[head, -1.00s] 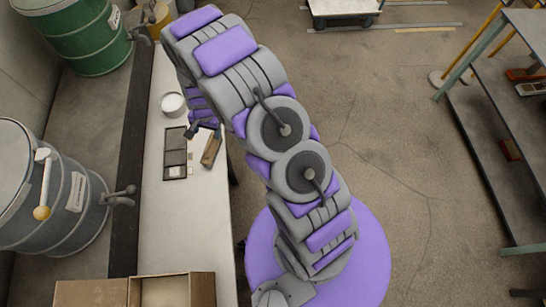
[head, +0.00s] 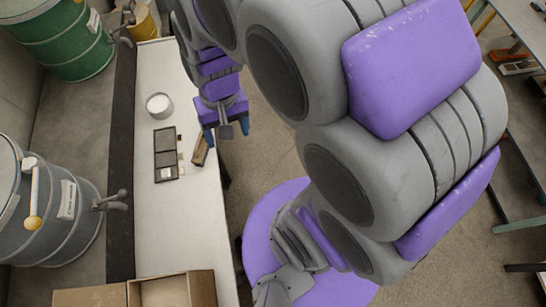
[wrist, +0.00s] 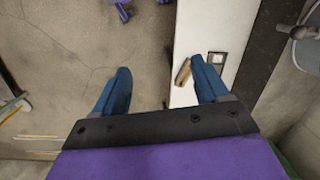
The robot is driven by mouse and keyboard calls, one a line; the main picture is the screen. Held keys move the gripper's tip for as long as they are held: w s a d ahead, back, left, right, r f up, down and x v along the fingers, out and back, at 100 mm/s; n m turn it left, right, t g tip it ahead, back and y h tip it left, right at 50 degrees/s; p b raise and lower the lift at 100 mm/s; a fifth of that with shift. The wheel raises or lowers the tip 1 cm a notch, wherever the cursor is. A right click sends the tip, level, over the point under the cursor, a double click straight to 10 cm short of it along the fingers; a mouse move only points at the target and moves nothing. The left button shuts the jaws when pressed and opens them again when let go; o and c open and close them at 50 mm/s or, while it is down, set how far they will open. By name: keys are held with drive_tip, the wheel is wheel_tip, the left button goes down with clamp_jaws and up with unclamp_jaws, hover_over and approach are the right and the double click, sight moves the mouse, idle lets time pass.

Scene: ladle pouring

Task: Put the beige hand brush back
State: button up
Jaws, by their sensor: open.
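The beige hand brush (head: 200,150) lies on the pale table top (head: 190,225) near its right edge, just right of a dark compartment tray (head: 166,169). In the wrist view the brush (wrist: 183,73) shows beside the inner side of the right finger, farther off below. My gripper (head: 226,131) is open and hangs above and to the right of the brush, by the table's edge.
An open cardboard box (head: 200,290) sits at the front end. A grey drum (head: 50,215) and a green drum (head: 65,40) stand to the left. Shelving (head: 510,150) is at the right. Open floor (head: 270,140) lies right of the table.

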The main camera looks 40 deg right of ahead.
drive_tip(key=s+d+r+n+h, duration=0.1)
drive_tip(key=s+d+r+n, duration=0.1)
drive_tip(key=s, duration=1.1)
wheel_tip(320, 180, up, 2)
drive_tip(key=shift+s+d+r+g, duration=0.1)
drive_tip(key=shift+s+d+g, duration=0.15)
drive_tip(key=shift+d+g, duration=0.25)
drive_tip(key=shift+c, duration=0.3)
